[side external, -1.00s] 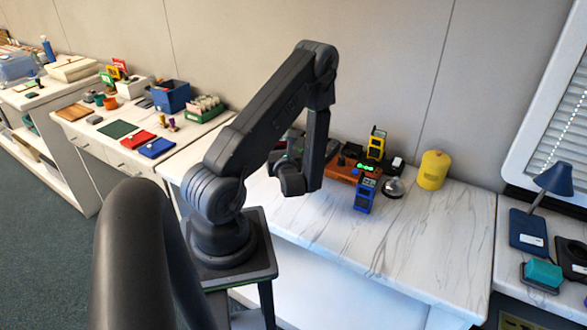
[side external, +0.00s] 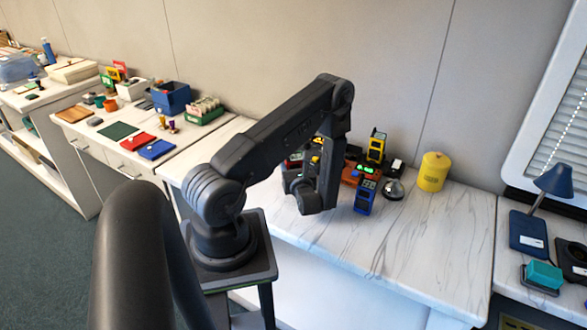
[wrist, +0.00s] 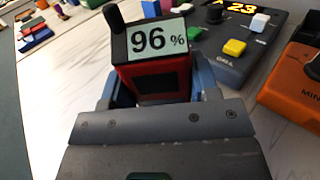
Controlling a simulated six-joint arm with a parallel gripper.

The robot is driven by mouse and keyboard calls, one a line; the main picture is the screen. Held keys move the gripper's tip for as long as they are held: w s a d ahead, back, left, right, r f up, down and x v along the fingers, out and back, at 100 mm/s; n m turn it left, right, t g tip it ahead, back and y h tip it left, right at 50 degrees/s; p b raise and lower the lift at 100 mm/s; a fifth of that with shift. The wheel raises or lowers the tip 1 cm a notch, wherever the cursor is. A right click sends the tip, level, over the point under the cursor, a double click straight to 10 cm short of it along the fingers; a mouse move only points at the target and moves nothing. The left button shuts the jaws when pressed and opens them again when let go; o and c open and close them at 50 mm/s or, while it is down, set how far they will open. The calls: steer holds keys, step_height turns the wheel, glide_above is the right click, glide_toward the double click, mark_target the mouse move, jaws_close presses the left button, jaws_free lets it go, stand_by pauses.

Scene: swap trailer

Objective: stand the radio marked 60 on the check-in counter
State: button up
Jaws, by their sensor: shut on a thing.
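My gripper (wrist: 155,95) is shut on a red and black radio (wrist: 155,75) whose pale label reads "96 %" in the wrist view. A bit of red by the wrist (side external: 294,160) in the side external view looks like part of this radio. A blue radio (side external: 364,196) stands upright on the white marbled counter (side external: 400,245), right of my gripper. A yellow and black radio (side external: 376,146) stands upright behind it. Marks on those two are too small to read, and I see no 60. Whether the held radio touches the counter I cannot tell.
An orange unit (wrist: 290,85) with a green display sits between the radios. A grey unit (wrist: 240,45) with a yellow display and coloured buttons is close to the held radio. A silver dome (side external: 393,190) and yellow canister (side external: 433,171) stand right. The counter's front right is clear.

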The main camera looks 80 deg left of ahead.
steer(key=shift+f, duration=0.1)
steer(key=o, duration=1.1)
steer(key=shift+o, duration=0.2)
